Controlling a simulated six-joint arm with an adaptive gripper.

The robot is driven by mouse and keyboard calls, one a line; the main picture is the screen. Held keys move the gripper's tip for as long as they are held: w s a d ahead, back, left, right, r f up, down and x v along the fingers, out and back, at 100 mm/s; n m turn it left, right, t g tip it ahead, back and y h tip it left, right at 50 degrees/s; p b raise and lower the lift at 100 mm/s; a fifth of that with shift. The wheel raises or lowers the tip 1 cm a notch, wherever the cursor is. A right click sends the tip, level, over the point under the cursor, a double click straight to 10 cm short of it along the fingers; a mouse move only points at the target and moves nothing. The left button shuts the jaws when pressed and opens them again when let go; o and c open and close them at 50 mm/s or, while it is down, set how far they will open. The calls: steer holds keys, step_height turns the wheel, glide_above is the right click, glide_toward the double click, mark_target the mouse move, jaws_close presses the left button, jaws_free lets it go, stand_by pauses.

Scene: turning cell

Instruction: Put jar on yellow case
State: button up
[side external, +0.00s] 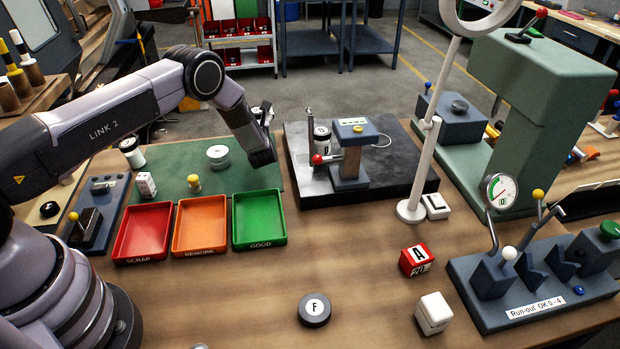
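A white jar with a dark lid (132,153) stands at the back left, by the corner of the green mat. A similar white, dark-topped cylinder (322,140) stands on the black plate, partly behind a red-knobbed lever; I cannot tell which one the task means. I see no clear yellow case; a small yellow-topped item (194,183) stands on the mat. My gripper (267,113) is at the mat's back right, partly hidden by my wrist, apart from both cylinders. Its finger gap is too small to judge.
Red, orange and green trays (259,220) line the mat's front. The black plate (400,180) carries a gauge stand. A white lamp post (415,190), a green press (530,110) and a run-out fixture (535,280) fill the right. A red box (415,260) sits front right. The front middle is mostly clear.

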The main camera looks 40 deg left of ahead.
steer(key=shift+o, duration=0.7)
